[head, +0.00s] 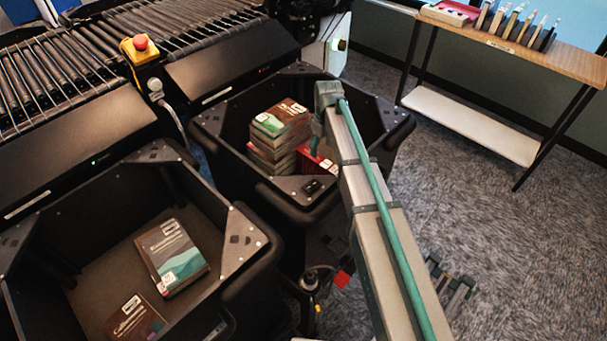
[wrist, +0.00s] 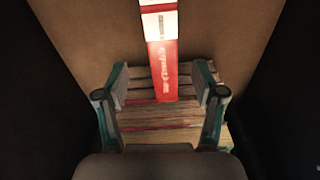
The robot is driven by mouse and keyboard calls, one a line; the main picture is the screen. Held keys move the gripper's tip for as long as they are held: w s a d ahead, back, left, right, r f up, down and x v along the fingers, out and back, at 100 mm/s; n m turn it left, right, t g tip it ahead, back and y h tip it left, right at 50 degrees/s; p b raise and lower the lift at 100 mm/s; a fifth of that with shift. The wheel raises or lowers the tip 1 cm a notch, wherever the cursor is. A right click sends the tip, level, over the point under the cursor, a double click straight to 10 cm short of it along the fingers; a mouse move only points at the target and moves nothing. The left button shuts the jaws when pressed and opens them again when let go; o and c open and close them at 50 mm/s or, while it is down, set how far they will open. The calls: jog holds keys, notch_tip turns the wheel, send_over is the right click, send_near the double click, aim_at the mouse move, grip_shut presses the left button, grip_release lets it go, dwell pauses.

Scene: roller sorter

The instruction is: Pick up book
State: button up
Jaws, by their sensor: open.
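A stack of several books (head: 280,127) with brown and teal covers stands in the middle black bin in the head view. A red book (head: 313,162) lies beside it on the right, partly hidden by my arm. In the wrist view my gripper (wrist: 163,87) is open, with one finger on each side of the page edges of the stacked books (wrist: 160,118). The red and white book (wrist: 163,62) shows just beyond them, between the fingers. I cannot tell whether the fingers touch any book. In the head view my arm mostly hides the gripper.
The middle bin's rim (head: 280,190) surrounds the books and my gripper. A second black bin (head: 75,255) at the lower left holds two books (head: 172,257). Roller conveyors (head: 100,45) are at the upper left. A wooden shelf (head: 560,62) with upright books stands at the upper right.

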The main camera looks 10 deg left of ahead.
aim_at(319, 170)
jog(key=shift+s+a+f+n, duration=0.15)
jog(key=shift+f, duration=0.3)
jog(key=shift+s+a+f+n, duration=0.1)
jog(key=shift+s+f+n, duration=0.05)
jog(key=shift+f, duration=0.3)
jog(key=shift+w+d+f+p, duration=0.1)
jog(key=shift+f+p, duration=0.65)
jog(key=shift+f, duration=1.8)
jog(key=shift+d+f+p, duration=0.1)
jog(key=shift+f+p, duration=0.65)
jog(key=shift+f, duration=1.75)
jog(key=shift+c, duration=0.4)
grip_shut()
